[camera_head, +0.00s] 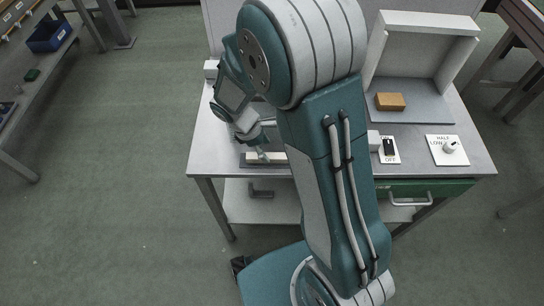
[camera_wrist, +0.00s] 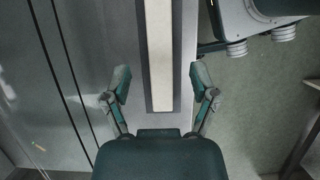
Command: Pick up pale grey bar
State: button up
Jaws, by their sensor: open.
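The pale grey bar (camera_wrist: 159,55) is long and narrow and runs up and down the picture in the wrist view. It lies on a darker strip (camera_wrist: 182,60) near the table's edge. In the head view the bar (camera_head: 273,156) shows only partly, below my gripper (camera_head: 254,141), with my arm in front of its right end. In the wrist view my gripper (camera_wrist: 160,82) is open and empty, with one finger on each side of the bar's lower part. Neither finger appears to touch it. The height gap is hard to judge.
The grey table (camera_head: 215,130) also holds an open white box (camera_head: 412,50) with a brown block (camera_head: 390,101) in front of it. A switch plate (camera_head: 389,151) and a knob plate (camera_head: 447,150) sit at the right. A green drawer (camera_head: 440,188) is below.

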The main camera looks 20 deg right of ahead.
aim_at(272, 155)
jog(key=x, duration=0.3)
jog(key=shift+d+f, duration=0.25)
jog(key=shift+d, duration=0.05)
jog(key=shift+c, duration=0.3)
grip_shut()
jog(key=shift+r, duration=0.1)
